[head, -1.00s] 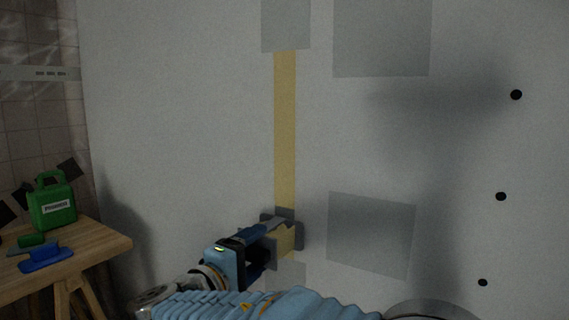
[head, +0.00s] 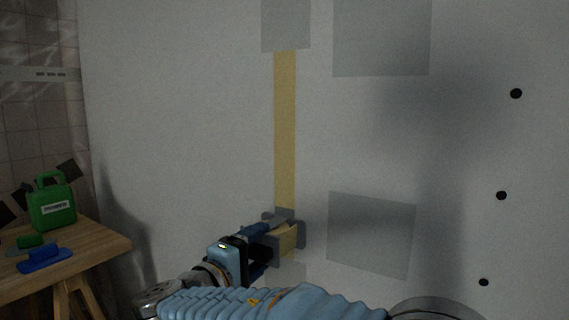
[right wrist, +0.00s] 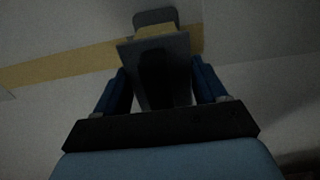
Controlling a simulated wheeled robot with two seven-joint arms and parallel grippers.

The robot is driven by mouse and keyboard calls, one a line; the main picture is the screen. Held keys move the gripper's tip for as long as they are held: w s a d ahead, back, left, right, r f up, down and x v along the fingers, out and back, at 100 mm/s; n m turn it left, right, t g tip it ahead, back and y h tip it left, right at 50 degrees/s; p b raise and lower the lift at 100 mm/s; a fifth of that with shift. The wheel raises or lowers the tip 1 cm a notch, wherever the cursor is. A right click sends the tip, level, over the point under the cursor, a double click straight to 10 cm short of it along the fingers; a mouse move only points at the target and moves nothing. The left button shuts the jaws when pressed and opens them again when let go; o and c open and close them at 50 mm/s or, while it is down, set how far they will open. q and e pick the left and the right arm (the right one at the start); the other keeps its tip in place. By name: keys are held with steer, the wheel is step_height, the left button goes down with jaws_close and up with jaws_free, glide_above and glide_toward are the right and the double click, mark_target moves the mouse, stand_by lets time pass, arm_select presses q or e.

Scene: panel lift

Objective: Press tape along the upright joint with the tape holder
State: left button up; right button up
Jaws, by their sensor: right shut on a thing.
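A yellow tape strip (head: 285,130) runs straight down the pale wall in the head view, from a grey patch at the top to the tape holder. It also shows in the right wrist view (right wrist: 65,66), crossing behind the holder. The grey tape holder (head: 284,214), with yellow tape in it, is at the strip's lower end, at or very close to the wall. My right gripper (head: 268,240) is shut on the holder. In the right wrist view the dark blue fingers (right wrist: 160,88) stand on both sides of the grey holder (right wrist: 152,44). My left gripper is out of view.
A wooden table (head: 100,243) at the left carries a green can (head: 52,203) and a blue-handled tool (head: 45,259). Grey squares (head: 372,235) and several black dots (head: 501,195) mark the wall. The wall left of the tape is bare.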

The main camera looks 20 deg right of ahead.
steer(key=shift+d+r, duration=0.1)
steer(key=shift+d, duration=0.1)
step_height(320, 180, up, 6)
steer(key=p, duration=0.4)
steer(key=shift+a, duration=0.1)
steer(key=shift+s+a, duration=0.3)
steer(key=shift+a, duration=0.1)
steer(key=v, duration=0.6)
stand_by(0.5)
